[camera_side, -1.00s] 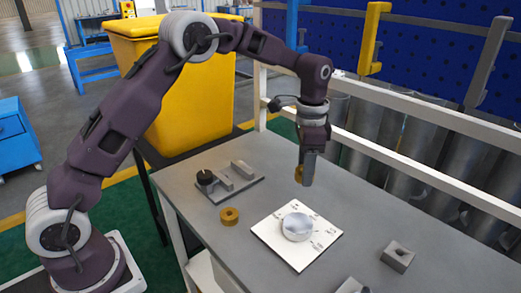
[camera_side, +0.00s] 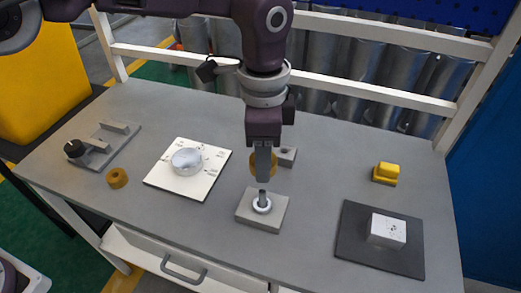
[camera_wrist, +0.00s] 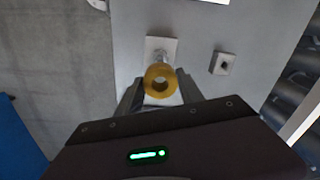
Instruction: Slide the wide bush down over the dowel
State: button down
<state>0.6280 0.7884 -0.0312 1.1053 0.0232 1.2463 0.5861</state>
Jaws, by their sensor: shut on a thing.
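My gripper (camera_side: 263,178) is shut on a tan ring, the wide bush (camera_side: 254,165), whose sides show past the fingers. The wrist view shows the bush (camera_wrist: 160,71) between the fingertips, its hole facing the camera. In the wrist view the block (camera_wrist: 168,43) lies partly behind the bush. I cannot tell how exactly the hole lines up with the dowel.
A smaller tan ring (camera_side: 117,178) lies at left near a grey fixture with a black knob (camera_side: 75,149). A white plate with a round disc (camera_side: 187,161) is left of the block. A grey holed block (camera_side: 287,156) stands close behind. A yellow piece (camera_side: 387,171) and white box (camera_side: 387,230) are right.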

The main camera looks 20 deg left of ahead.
aim_at(262, 191)
jog(key=shift+f, duration=2.75)
jog(key=shift+f, duration=2.9)
jog(key=c, duration=0.7)
grip_release()
jog(key=shift+o, duration=0.2)
notch_tip(262, 191, up, 7)
jog(key=shift+r, duration=0.1)
